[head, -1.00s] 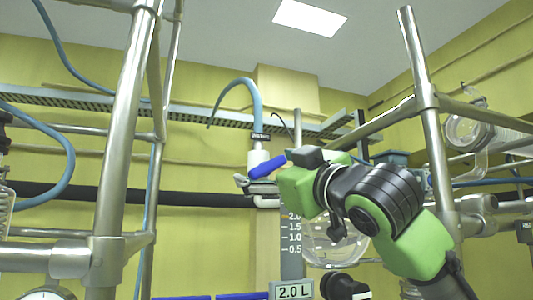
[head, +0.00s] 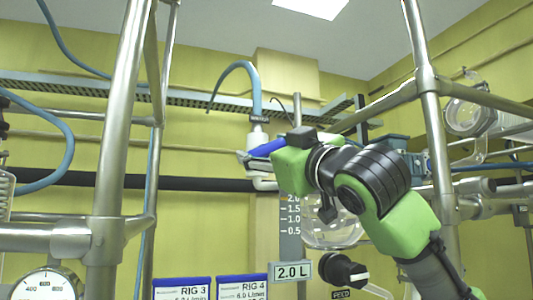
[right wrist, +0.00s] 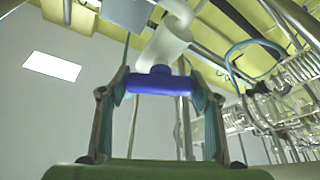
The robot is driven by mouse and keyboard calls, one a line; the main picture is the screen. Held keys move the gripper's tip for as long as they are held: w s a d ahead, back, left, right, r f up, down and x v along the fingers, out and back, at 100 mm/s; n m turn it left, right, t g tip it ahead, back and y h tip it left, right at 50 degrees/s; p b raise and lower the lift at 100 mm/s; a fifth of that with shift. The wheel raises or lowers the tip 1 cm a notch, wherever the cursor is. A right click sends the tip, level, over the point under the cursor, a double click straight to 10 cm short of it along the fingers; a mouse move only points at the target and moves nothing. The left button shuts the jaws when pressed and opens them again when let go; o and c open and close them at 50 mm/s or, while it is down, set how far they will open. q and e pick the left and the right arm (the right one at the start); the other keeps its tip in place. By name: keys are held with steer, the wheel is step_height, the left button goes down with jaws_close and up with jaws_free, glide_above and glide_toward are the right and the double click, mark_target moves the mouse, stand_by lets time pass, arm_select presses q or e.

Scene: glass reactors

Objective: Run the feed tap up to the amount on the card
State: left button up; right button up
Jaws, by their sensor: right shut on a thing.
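The card reading 2.0 L (head: 292,271) is at the lower middle of the head view. Above it is a grey scale strip (head: 291,245) marked 0.5 to 2.0. A blue tap handle (head: 267,148) sits on a white tap body (head: 257,133) below a blue hose. My right gripper (head: 256,160) is shut on this handle. In the right wrist view, the blue handle (right wrist: 162,84) lies crosswise between the two fingers of my right gripper (right wrist: 163,90). A liquid level cannot be made out. My left gripper is not in view.
A round glass vessel (head: 330,232) hangs behind my right arm. A black knob (head: 345,270) is beside the card. Steel frame posts (head: 120,120) stand left and right (head: 428,90). RIG 3 (head: 182,288) and RIG 4 (head: 242,286) cards and a dial gauge (head: 47,285) are low.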

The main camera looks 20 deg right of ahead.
steer(key=m+b, duration=0.1)
steer(key=m+h+b, duration=0.1)
steer(key=m+b, duration=0.1)
steer(key=m, duration=0.1)
steer(key=shift+a+f+t, duration=0.1)
steer(key=shift+f+t, duration=0.2)
steer(key=shift+r+m+h+b, duration=0.15)
steer(key=shift+m+h+b, duration=1.1)
steer(key=shift+m, duration=0.65)
steer(key=shift+w, duration=0.1)
steer(key=o, duration=1.1)
steer(key=shift+r, duration=0.1)
steer(key=shift+s, duration=0.35)
steer(key=v, duration=1.1)
steer(key=shift+f, duration=0.35)
